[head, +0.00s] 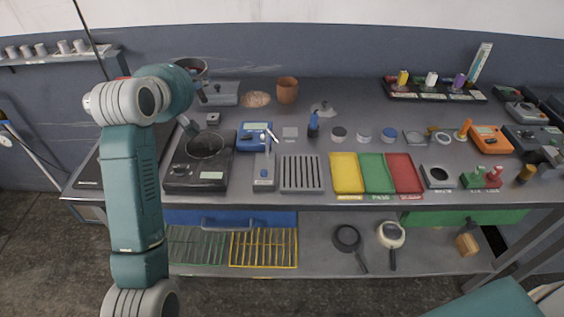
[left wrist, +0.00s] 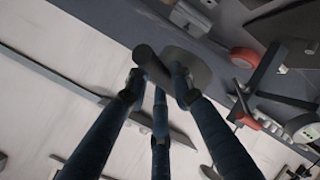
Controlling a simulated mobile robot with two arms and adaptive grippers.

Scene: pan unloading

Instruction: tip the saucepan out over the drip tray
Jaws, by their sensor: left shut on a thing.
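In the left wrist view my left gripper (left wrist: 158,82) is shut on the dark handle of the saucepan (left wrist: 190,72), whose grey round body shows just beyond the fingers. In the head view my left arm rises at the left and its gripper is mostly hidden behind the wrist. A dark round vessel with a brownish inside shows behind that wrist; I cannot tell for sure that it is the held pan. The drip tray (head: 301,173), grey and slatted, lies near the table's front edge, well to the right of the arm and apart from the pan. My right gripper is not visible.
A black hot plate (head: 198,170) and a blue meter (head: 254,137) stand left of the tray. Yellow (head: 346,174), green and red trays lie to its right. A brown cup (head: 288,90) stands at the back. The table behind the coloured trays holds several small jars.

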